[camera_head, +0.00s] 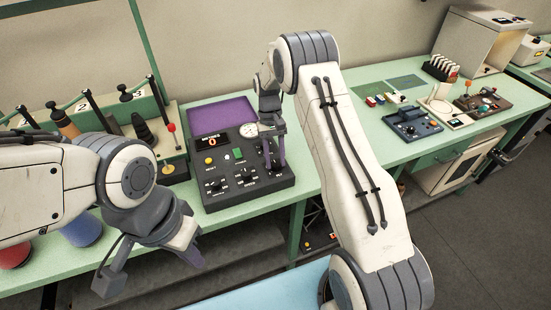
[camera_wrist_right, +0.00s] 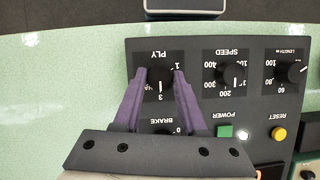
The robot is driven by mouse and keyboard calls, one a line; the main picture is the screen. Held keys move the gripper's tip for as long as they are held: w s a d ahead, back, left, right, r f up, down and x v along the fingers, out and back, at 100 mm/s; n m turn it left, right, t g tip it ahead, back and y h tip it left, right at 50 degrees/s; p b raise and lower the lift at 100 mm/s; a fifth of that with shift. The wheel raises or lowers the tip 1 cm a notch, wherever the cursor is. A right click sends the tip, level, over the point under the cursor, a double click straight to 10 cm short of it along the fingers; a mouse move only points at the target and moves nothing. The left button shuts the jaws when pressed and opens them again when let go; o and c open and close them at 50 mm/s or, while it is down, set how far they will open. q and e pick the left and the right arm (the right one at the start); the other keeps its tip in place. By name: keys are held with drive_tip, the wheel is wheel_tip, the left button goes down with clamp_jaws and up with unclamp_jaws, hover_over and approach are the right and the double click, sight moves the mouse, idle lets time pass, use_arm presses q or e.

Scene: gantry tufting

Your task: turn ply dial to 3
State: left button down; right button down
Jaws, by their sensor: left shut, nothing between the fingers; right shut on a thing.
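The ply dial (camera_wrist_right: 160,77) is a small black knob under the PLY label, seen upside down in the right wrist view. My right gripper (camera_wrist_right: 160,80) is shut on it, with one purple finger on each side. A white mark on the knob appears to face the 3, though it is small. In the head view my right gripper (camera_head: 276,165) reaches straight down onto the right part of the dark control box (camera_head: 245,197) and hides the dial. My left gripper (camera_head: 192,257) is shut and empty, in front of the bench edge.
Speed (camera_wrist_right: 236,77) and length (camera_wrist_right: 289,73) knobs, a green power button (camera_wrist_right: 225,131) and a yellow reset button (camera_wrist_right: 279,133) lie beside the dial. A spool rack (camera_head: 172,165) stands left of the box. A blue control unit (camera_head: 410,125) sits further right on the green bench.

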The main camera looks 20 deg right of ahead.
drive_tip(key=shift+c, duration=2.3)
unclamp_jaws()
drive_tip(key=shift+w+r, duration=0.3)
drive_tip(key=shift+r, duration=0.2)
drive_tip(key=b+v, duration=0.2)
drive_tip(key=v, duration=0.7)
drive_tip(key=shift+r, duration=0.25)
